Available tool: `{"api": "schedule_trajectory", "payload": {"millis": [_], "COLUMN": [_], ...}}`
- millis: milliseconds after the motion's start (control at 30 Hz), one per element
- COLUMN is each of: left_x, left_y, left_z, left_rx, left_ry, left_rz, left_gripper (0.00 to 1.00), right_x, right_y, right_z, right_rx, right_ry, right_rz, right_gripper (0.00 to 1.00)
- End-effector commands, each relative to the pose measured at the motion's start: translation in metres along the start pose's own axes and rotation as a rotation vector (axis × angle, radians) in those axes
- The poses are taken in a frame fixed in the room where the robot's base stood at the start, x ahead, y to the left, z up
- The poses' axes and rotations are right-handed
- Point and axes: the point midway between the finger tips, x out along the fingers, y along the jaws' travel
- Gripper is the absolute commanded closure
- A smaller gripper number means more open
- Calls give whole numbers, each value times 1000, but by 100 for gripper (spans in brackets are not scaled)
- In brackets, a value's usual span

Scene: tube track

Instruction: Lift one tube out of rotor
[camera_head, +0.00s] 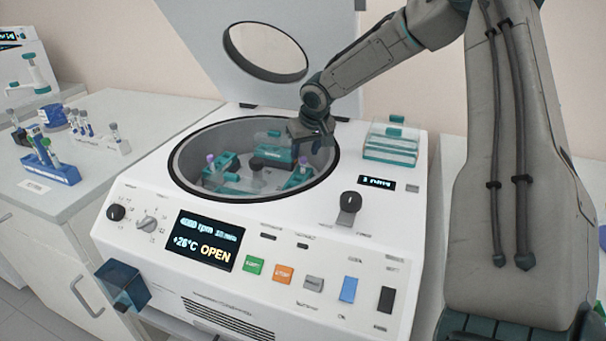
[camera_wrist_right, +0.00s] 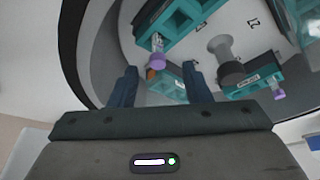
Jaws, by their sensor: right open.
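The centrifuge's rotor (camera_head: 262,178) sits in the open round bowl and carries several teal buckets. A purple-capped tube (camera_head: 211,161) stands in the left bucket, and another purple-capped tube (camera_head: 303,162) stands in the right one. My right gripper (camera_head: 312,140) is over the back right part of the bowl. In the right wrist view its two fingers (camera_wrist_right: 160,84) are apart and empty, pointing into the bowl. Purple caps show ahead and at right. My left gripper is not in view.
The raised lid (camera_head: 225,15) stands behind the bowl, and the bowl rim (camera_head: 178,165) surrounds the rotor. A grey hub (camera_wrist_right: 222,50) stands at the rotor's middle. Teal blocks (camera_head: 390,147) lie on the centrifuge's right top. A blue tube rack (camera_head: 52,173) is on the left bench.

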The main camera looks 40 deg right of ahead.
Motion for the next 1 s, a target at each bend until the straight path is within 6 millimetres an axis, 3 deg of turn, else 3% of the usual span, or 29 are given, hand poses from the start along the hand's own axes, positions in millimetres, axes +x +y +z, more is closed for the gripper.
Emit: {"api": "schedule_trajectory", "payload": {"millis": [400, 767, 933, 1000], "left_x": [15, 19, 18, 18], "left_y": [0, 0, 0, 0], "left_z": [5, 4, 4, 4], "left_rx": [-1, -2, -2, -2], "left_ry": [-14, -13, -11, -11], "left_rz": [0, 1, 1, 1], "left_gripper": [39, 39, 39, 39], "right_x": [46, 53, 53, 53], "right_y": [3, 2, 2, 2], "right_z": [-1, -1, -1, -1], "right_rx": [-1, -1, -1, -1], "right_ry": [-2, 0, 0, 0], "right_rz": [2, 0, 0, 0], "right_gripper": [56, 56, 90, 95]}}
